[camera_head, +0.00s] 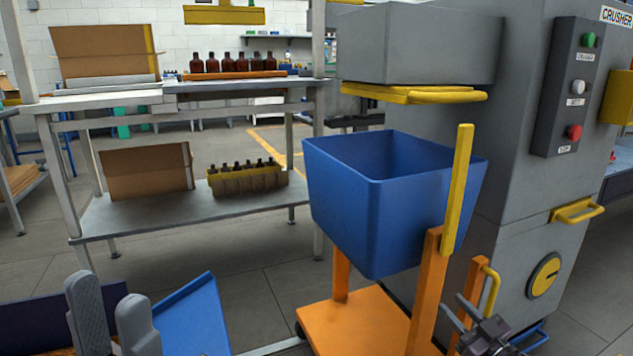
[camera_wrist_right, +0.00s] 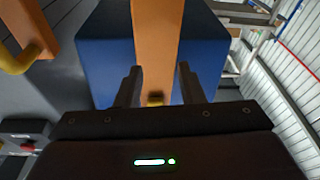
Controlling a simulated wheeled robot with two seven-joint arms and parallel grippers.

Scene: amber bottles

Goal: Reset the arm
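My left gripper (camera_head: 109,298) is at the lower left of the head view, its two grey fingers apart, with nothing seen between them. My right gripper (camera_head: 478,318) is at the lower right of the head view, low beside the orange cart (camera_head: 350,318). In the right wrist view its fingers (camera_wrist_right: 158,84) are spread and empty. An orange post (camera_wrist_right: 155,40) of the cart and the blue bin (camera_wrist_right: 105,65) show beyond them. Whether the right fingers touch the post cannot be told.
The blue bin (camera_head: 370,210) stands on the cart before the grey crusher (camera_head: 515,130). A metal shelf (camera_head: 230,210) holds amber bottles (camera_head: 213,64), a yellow crate of bottles (camera_head: 235,184) and cardboard boxes (camera_head: 148,172). A blue panel (camera_head: 190,325) is beside my left gripper. Floor between is clear.

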